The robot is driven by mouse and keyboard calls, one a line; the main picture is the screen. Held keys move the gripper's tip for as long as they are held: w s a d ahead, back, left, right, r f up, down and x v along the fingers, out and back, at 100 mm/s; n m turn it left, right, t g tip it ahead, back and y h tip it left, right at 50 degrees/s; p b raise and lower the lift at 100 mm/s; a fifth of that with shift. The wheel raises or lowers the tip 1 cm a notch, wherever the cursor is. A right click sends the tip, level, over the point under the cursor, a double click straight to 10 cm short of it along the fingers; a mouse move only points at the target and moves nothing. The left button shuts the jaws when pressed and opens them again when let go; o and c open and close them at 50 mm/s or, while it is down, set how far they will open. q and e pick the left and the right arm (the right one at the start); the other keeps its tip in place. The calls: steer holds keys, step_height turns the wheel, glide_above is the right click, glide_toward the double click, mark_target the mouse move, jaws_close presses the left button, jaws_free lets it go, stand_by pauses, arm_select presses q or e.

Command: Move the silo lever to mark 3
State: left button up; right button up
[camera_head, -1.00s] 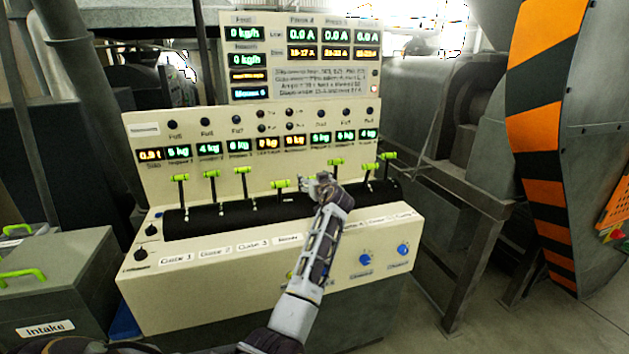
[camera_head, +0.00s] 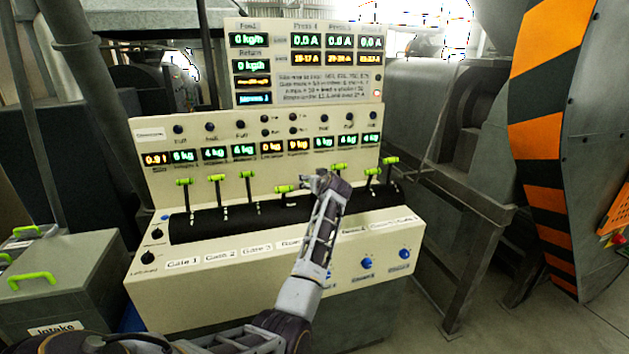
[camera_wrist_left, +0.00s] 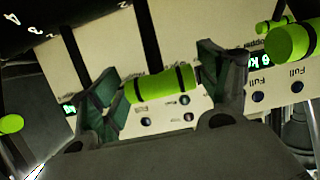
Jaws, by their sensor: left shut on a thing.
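My left gripper (camera_head: 318,181) is over the middle of the lever row on the cream control console (camera_head: 215,290). In the left wrist view my left gripper (camera_wrist_left: 163,84) has its dark fingers at both ends of a green lever handle (camera_wrist_left: 158,86) with dark bands, and is shut on it. In the head view the gripper mostly hides this handle, and I cannot read which label belongs to it. A dark drum with white marks, among them 2, 3 and 4, shows in the left wrist view (camera_wrist_left: 60,12). My right gripper is out of view.
Other green handles stand close on both sides, such as the handle just left of the gripper (camera_head: 285,189) and the handle to its right (camera_head: 339,167). Lit displays (camera_head: 270,147) line the panel behind. A grey intake box (camera_head: 70,285) stands at the left.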

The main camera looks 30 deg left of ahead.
arm_select(q)
steer(key=o, duration=1.5)
steer(key=v, duration=1.2)
steer(key=shift+s, duration=0.1)
